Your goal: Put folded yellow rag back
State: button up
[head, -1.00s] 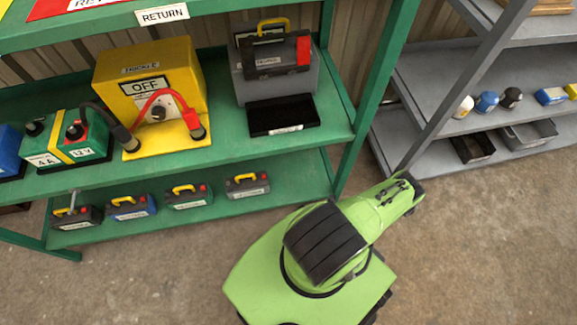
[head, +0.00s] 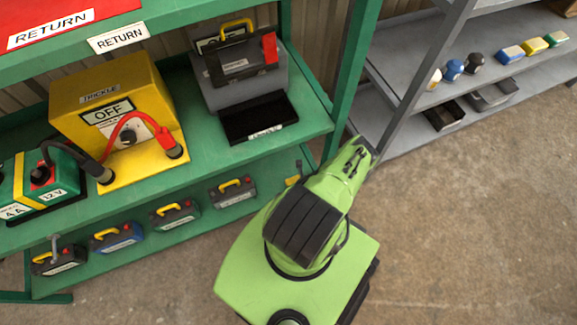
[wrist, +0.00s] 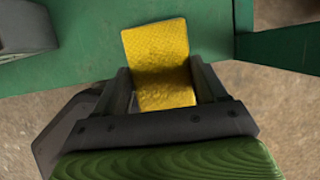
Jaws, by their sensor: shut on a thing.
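The folded yellow rag (wrist: 160,62) is between the two fingers of my gripper (wrist: 163,78) in the wrist view. The gripper is shut on it, and the rag's far part sticks out past the fingertips over a green shelf edge. In the head view only a small yellow bit (head: 292,180) shows beside my green arm, by the right end of the lower green shelf (head: 110,258). My arm hides most of the gripper there. I cannot tell whether the rag touches the shelf.
The lower green shelf holds several small toolbox-like cases (head: 175,214). Above are a yellow box marked OFF (head: 108,105) and a black tray (head: 258,120). A green post (head: 350,85) stands near my arm. A grey rack (head: 405,85) at right holds small balls, coloured blocks and dark trays.

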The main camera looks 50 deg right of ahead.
jog(key=w+d, duration=0.1)
jog(key=w, duration=0.1)
jog(key=w+d, duration=0.1)
jog(key=w, duration=0.1)
jog(key=w+d+b, duration=0.1)
jog(key=shift+w+d, duration=0.25)
jog(key=shift+w, duration=0.15)
jog(key=shift+w+d+f+b, duration=0.15)
jog(key=shift+w+d+b, duration=0.2)
jog(key=shift+w, duration=0.25)
jog(key=shift+w+d+f+b, duration=0.1)
jog(key=shift+w+d+b, duration=0.2)
jog(key=shift+w, duration=0.3)
notch_tip(320, 180, down, 3)
jog(key=shift+s+r+b, duration=0.15)
jog(key=shift+b, duration=1.05)
jog(key=shift+f, duration=0.2)
jog(key=o, duration=1)
